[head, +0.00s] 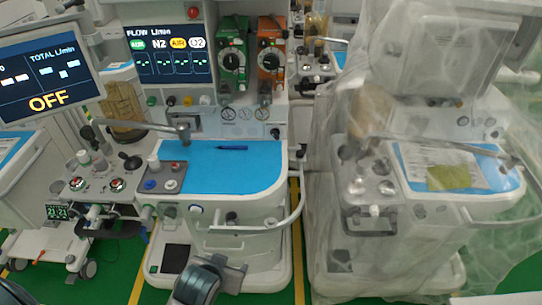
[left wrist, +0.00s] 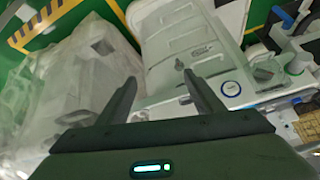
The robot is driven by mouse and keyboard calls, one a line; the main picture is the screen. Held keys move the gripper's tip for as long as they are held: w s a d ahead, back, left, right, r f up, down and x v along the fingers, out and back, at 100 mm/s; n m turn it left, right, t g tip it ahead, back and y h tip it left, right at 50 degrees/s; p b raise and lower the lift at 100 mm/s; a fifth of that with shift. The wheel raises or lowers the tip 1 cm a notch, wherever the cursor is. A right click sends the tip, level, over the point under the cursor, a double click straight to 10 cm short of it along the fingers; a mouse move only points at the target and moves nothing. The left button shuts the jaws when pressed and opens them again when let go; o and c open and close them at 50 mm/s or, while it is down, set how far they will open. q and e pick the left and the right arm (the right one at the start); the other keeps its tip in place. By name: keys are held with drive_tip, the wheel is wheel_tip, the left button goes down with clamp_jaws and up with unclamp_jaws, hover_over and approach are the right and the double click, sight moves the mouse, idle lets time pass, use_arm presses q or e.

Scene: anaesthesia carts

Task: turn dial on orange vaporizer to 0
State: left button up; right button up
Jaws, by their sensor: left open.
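The orange vaporizer (head: 264,84) hangs upright on the back of the middle cart in the head view. Its dark round dial (head: 270,61) faces me; the setting on it is too small to read. A green vaporizer (head: 241,84) with a similar dial hangs just left of it. My left gripper (head: 232,270) is low at the bottom of the head view, in front of the middle cart and far from the vaporizers. In the left wrist view its two fingers (left wrist: 159,76) are apart with nothing between them. My right gripper is not in view.
A cart under clear plastic (head: 330,225) stands close on the right. A monitor (head: 45,75) is at left.

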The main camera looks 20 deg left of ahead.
sight(271, 63)
use_arm(q)
drive_tip(key=w+r+n+t+y, duration=0.1)
drive_tip(key=w+r+n+t, duration=0.15)
drive_tip(key=w+r, duration=0.65)
drive_tip(key=w+r+n+t+y, duration=0.1)
drive_tip(key=w+r+t, duration=0.2)
drive_tip(key=w+r, duration=0.55)
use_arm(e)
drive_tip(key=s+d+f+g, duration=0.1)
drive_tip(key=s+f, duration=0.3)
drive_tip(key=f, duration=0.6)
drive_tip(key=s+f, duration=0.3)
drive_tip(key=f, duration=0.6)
use_arm(q)
drive_tip(key=w+d+r+n+t+y, duration=0.1)
drive_tip(key=w+r+t, duration=0.4)
drive_tip(key=w+r, duration=0.9)
wheel_tip(271, 63, up, 2)
drive_tip(key=shift+d+r+n+y, duration=0.1)
drive_tip(key=shift+d+n+y, duration=0.25)
drive_tip(key=shift+d+y, duration=0.25)
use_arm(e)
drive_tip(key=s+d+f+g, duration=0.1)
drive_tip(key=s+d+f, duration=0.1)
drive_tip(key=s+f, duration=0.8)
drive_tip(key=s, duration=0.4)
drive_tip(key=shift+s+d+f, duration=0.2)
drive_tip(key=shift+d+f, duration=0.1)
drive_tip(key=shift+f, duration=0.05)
